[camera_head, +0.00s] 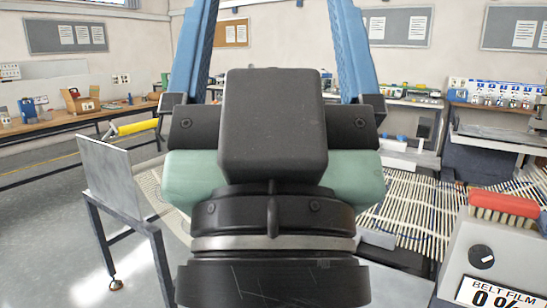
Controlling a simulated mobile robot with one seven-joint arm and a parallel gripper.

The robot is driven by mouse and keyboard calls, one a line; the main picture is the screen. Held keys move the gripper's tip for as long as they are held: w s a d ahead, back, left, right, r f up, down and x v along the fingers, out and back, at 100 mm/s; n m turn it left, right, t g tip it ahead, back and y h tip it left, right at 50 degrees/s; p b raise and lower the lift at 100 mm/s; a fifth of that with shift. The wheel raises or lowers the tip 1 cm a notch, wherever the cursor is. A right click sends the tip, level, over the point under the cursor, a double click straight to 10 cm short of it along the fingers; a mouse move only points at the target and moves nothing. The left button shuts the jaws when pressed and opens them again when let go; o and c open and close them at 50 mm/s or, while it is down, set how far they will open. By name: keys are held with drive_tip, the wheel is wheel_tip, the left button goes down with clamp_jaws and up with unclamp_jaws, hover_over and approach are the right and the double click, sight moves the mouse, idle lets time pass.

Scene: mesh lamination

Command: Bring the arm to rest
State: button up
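My gripper (269,8) fills the middle of the head view, very close to the camera. Its black body and round black wrist stand at the centre. Two long blue fingers rise from it, one on each side, and run out at the top edge. A wide gap lies between the fingers, with only the far wall and benches seen through it. Nothing held shows there. The fingertips are out of frame. The rest of my arm is mostly out of view.
A grey metal stand (110,180) is at left, with a yellow-handled tool behind it. At right, a control box (480,265) with a dial bears a red brush (503,207). A slatted belt (425,215) runs behind my gripper. Open floor lies at far left.

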wheel_tip(320, 180, up, 21)
drive_tip(key=p, duration=1.8)
drive_tip(key=shift+f, duration=0.1)
